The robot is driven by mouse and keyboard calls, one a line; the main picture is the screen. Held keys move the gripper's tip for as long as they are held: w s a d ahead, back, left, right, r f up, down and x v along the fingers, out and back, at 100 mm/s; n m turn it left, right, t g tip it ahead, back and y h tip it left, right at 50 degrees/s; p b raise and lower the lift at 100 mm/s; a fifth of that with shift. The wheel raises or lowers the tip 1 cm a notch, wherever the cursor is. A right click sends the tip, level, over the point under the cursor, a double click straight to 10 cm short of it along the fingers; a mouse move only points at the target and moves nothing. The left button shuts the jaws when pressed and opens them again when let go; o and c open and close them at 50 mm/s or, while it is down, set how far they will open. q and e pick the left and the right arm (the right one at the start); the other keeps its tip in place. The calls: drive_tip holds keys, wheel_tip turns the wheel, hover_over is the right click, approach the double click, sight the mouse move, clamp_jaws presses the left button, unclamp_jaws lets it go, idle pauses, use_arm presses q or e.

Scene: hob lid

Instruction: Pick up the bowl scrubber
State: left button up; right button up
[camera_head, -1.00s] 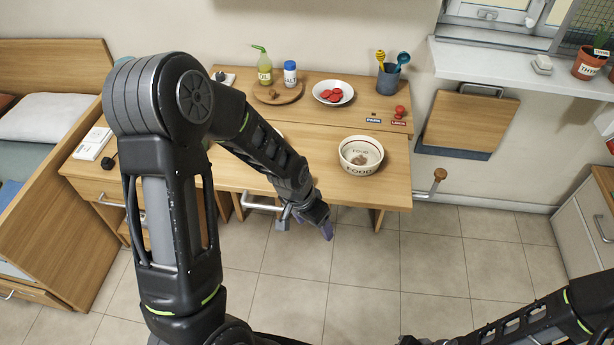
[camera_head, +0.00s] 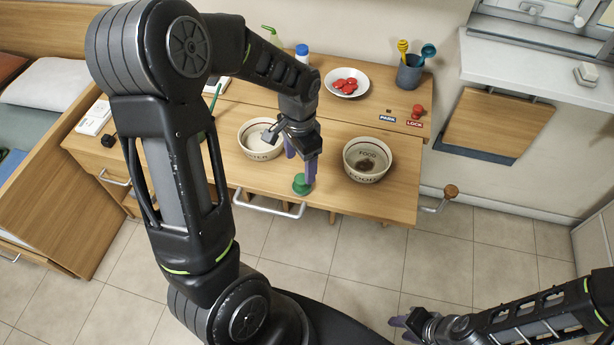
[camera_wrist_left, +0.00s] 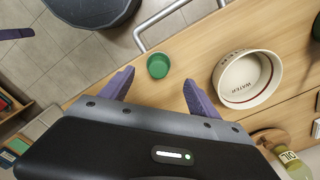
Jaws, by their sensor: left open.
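A small round green piece, which I take to be the bowl scrubber (camera_head: 301,185), stands on the wooden desk near its front edge, between two bowls. It also shows in the left wrist view (camera_wrist_left: 158,66), beyond the fingertips and roughly in line with the gap between them. My left gripper (camera_head: 300,166) is just above and behind it, fingers apart and empty. In the left wrist view its purple fingers (camera_wrist_left: 156,84) are spread. I cannot tell whether a finger touches the scrubber. My right gripper (camera_head: 399,328) is low at the bottom right, away from the desk; its finger gap is unclear.
The water bowl (camera_head: 247,150) stands left of the left gripper and the food bowl (camera_head: 367,172) right of it. A white plate with red pieces (camera_head: 345,83), a blue cup (camera_head: 409,75) and a red knob (camera_head: 417,111) are farther back. A metal handle (camera_head: 270,209) runs along the desk front.

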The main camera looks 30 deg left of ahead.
sight(301, 178)
use_arm(q)
drive_tip(key=shift+s, duration=0.15)
drive_tip(key=shift+f, duration=1.35)
drive_tip(key=shift+w+d+f+p, duration=0.15)
drive_tip(key=shift+f+p, duration=0.55)
drive_tip(key=shift+f, duration=1.9)
drive_tip(key=c, duration=1.4)
drive_tip(key=shift+r, duration=0.15)
drive_tip(key=shift+c, duration=0.2)
